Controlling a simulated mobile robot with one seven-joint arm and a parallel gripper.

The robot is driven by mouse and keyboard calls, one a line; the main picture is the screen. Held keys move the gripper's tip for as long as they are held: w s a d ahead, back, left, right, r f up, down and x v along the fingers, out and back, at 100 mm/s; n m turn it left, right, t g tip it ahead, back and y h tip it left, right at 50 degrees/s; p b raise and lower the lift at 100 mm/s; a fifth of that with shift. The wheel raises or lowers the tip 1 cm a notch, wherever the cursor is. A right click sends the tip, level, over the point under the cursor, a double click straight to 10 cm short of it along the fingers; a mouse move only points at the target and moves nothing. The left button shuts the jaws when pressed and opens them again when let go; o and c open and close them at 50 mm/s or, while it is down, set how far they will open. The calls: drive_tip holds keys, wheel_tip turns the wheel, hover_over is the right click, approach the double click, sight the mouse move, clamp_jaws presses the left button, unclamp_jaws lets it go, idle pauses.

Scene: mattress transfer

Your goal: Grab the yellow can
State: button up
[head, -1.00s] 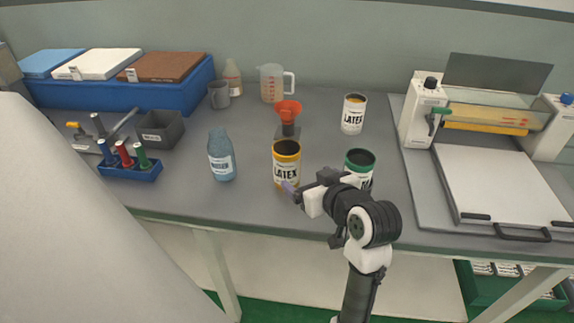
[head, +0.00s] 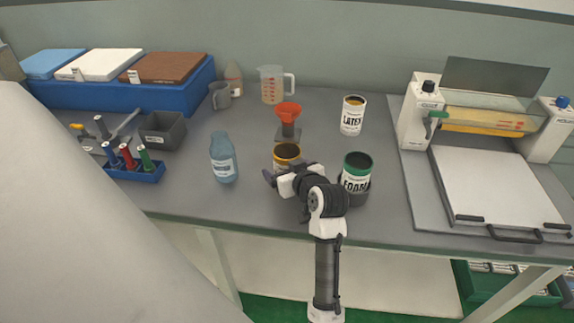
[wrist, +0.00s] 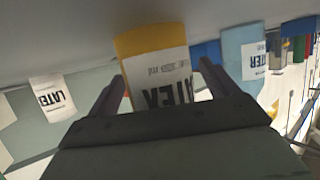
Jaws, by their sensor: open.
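The yellow can (head: 287,152), a latex can with a yellow rim, stands on the table near the middle. In the head view my gripper and arm hide its lower part. In the wrist view the yellow can (wrist: 158,68) shows its yellow band and white label upside down between my two fingers. My gripper (wrist: 165,82) is open, with one finger on each side of the can. I cannot tell whether either finger touches it. In the head view my gripper (head: 270,178) is low in front of the can.
A blue water bottle (head: 223,158) stands left of the yellow can. A green-rimmed foam can (head: 356,172) stands close on the right. A white latex can (head: 353,116) and a red funnel on a stand (head: 288,112) are behind. A press machine (head: 495,185) fills the right side.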

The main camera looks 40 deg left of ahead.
drive_tip(key=c, duration=1.2)
drive_tip(key=shift+r, duration=0.2)
wheel_tip(320, 180, up, 20)
drive_tip(key=b, duration=0.1)
drive_tip(key=shift+f+b, duration=0.25)
drive_tip(key=shift+b, duration=0.1)
